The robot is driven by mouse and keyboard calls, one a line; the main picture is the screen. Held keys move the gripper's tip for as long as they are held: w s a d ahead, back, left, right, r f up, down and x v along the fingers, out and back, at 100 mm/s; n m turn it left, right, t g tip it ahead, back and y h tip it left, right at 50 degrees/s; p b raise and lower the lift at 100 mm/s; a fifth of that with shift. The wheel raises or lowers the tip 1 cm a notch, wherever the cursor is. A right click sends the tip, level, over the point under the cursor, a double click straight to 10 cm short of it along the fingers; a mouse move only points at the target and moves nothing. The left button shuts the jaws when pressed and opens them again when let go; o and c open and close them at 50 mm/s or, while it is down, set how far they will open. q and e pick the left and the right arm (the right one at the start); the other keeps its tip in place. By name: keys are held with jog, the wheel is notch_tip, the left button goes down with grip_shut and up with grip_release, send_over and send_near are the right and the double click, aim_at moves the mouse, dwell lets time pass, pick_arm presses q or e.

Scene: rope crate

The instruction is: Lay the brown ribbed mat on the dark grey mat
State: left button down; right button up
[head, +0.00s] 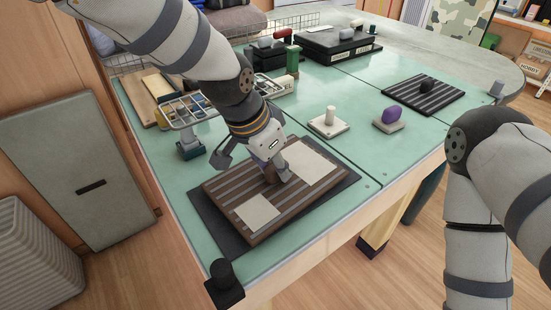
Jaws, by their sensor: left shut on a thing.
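I cannot tell whether the two mats touch all over or a small gap remains. My left gripper (277,176) points down at the middle of the brown mat and is shut on it, at a small brown part there. The fingertips partly hide this grip. My right arm is at the right edge, with its gripper out of view.
A white block with a peg (329,122) and a purple piece (391,115) stand behind the mats. A black post (224,285) stands at the front corner.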

pick_arm(q)
jog(key=shift+f, duration=0.5)
dwell(0.4)
jog(key=c, duration=1.2)
grip_release()
jog(key=shift+c, duration=0.2)
jog(key=v, duration=1.2)
